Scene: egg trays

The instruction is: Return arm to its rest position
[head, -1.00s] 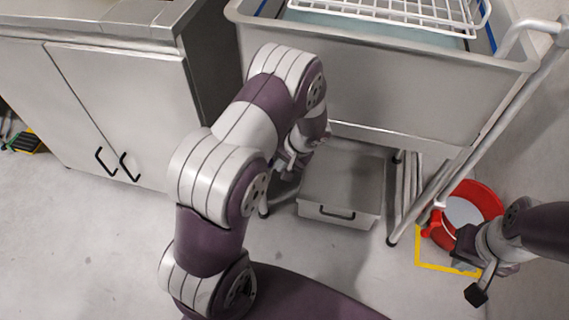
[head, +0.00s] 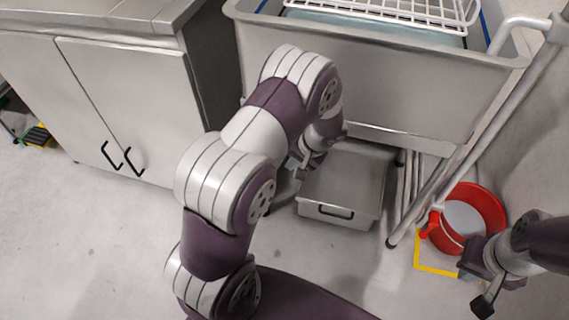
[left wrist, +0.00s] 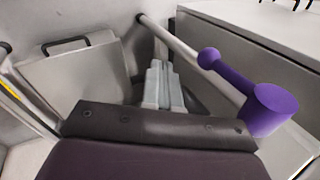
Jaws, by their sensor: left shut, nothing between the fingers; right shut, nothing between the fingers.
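My left arm comes in from the left and bends forward in front of the trolley basin. My left gripper (head: 300,168) is small and partly hidden behind its own forearm, above the floor beside the metal box. In the left wrist view its fingers (left wrist: 160,85) are together and empty. My right gripper (head: 484,299) hangs at the right edge, in front of the red bucket, shut and empty. No egg or egg tray shows.
A grey trolley basin (head: 390,85) with a white wire rack (head: 390,12) stands ahead. A lidded metal box (head: 342,190) is under it. A red bucket (head: 490,205) stands in a yellow floor marking (head: 435,270). A cabinet (head: 110,110) is at left; floor at lower left is clear.

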